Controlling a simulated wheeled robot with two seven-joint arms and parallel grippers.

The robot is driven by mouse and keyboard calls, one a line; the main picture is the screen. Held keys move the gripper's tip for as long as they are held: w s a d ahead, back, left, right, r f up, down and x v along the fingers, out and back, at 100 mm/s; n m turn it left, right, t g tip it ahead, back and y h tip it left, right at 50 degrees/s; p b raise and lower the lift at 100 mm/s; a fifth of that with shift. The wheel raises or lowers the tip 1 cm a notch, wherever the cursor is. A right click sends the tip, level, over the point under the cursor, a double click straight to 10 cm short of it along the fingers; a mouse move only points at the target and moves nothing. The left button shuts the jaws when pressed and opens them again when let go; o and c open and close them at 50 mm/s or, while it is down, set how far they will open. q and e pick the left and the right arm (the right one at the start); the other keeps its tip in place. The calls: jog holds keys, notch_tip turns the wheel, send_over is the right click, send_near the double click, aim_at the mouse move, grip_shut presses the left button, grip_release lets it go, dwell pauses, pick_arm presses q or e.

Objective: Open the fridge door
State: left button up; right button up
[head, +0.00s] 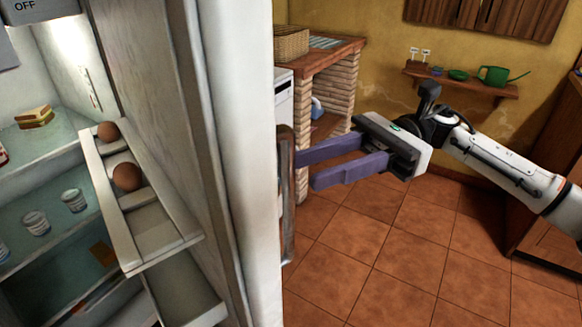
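The fridge door (236,120) stands open at the left centre, with its inner shelves facing left. Two brown eggs sit in the door rack (165,232). The metal handle (287,225) runs vertically along the door's outer edge. The fridge interior (45,160) shows at the far left. My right gripper (305,170) comes in from the right, and its two purple fingers point left at the handle. The fingers are apart with a gap between them. Their tips are at or very close to the handle; I cannot tell whether they touch it. My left gripper is not in view.
A brick counter (325,62) with a wicker basket (291,43) stands behind the door. A wall shelf (462,82) holds a green watering can (494,76). A wooden cabinet (550,190) stands at the right. The tiled floor (400,255) is clear.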

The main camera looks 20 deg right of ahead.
aim_at(292, 175)
jog(key=a, duration=0.4)
jog(key=shift+s+a+p, duration=0.35)
jog(key=shift+a, duration=0.05)
jog(key=shift+c, duration=0.2)
grip_shut()
jog(key=shift+w+d, duration=0.1)
jog(key=shift+d, duration=0.05)
